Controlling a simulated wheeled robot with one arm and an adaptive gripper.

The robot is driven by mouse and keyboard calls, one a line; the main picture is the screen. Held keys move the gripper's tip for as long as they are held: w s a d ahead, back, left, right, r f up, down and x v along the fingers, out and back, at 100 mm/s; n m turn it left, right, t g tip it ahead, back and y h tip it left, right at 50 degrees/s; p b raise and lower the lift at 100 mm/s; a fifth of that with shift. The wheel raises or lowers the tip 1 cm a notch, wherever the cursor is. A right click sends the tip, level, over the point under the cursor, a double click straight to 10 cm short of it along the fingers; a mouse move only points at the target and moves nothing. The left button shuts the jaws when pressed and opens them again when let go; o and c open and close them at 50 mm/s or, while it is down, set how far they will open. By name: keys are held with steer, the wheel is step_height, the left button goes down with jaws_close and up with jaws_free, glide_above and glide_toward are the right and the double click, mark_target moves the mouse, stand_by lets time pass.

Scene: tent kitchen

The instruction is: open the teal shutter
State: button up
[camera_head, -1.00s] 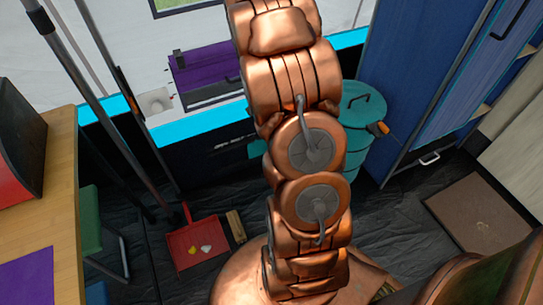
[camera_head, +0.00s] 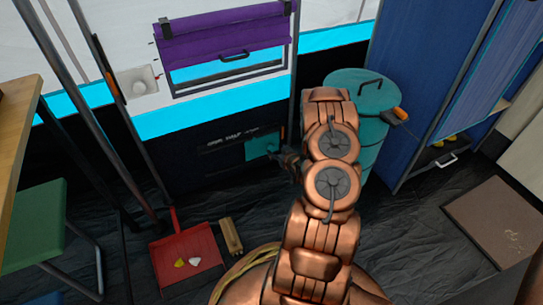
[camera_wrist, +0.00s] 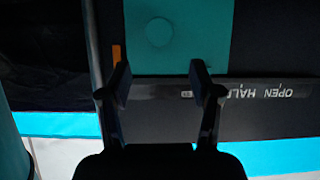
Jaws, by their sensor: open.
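The teal shutter (camera_head: 257,147) is a small flat panel low on the dark wall, at the right end of a dark rail. In the wrist view, which is upside down, the teal shutter (camera_wrist: 200,35) has a round raised disc (camera_wrist: 159,32) on it. My gripper (camera_head: 283,156) is at the panel's right edge in the head view. In the wrist view my gripper (camera_wrist: 160,78) is open and empty, its two fingertips overlapping the panel's edge by the rail. I cannot tell whether they touch it.
The rail (camera_wrist: 255,105) carries white lettering, "OPEN" and "HAL…", and an orange mark (camera_wrist: 116,53) lies beside the panel. A teal bin (camera_head: 362,95) stands right of the shutter. A red dustpan (camera_head: 186,252) lies on the floor. A purple shutter (camera_head: 225,35) hangs above.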

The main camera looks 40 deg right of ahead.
mark_target(272, 149)
steer(key=shift+t, duration=0.3)
steer(key=shift+s+f+b+x, duration=0.1)
steer(key=shift+f+b+x, duration=0.15)
steer(key=shift+b+x, duration=0.75)
steer(key=shift+s+f+b+x, duration=0.2)
steer(key=shift+f+x, duration=0.1)
steer(key=shift+x, duration=1.4)
steer(key=shift+s+f+b+x, duration=0.1)
steer(key=shift+f+b+x, duration=0.15)
steer(key=shift+b+x, duration=0.75)
steer(key=shift+w+d+f+p, duration=0.15)
steer(key=shift+w+p, duration=0.2)
steer(key=shift+p, duration=0.05)
jaws_close()
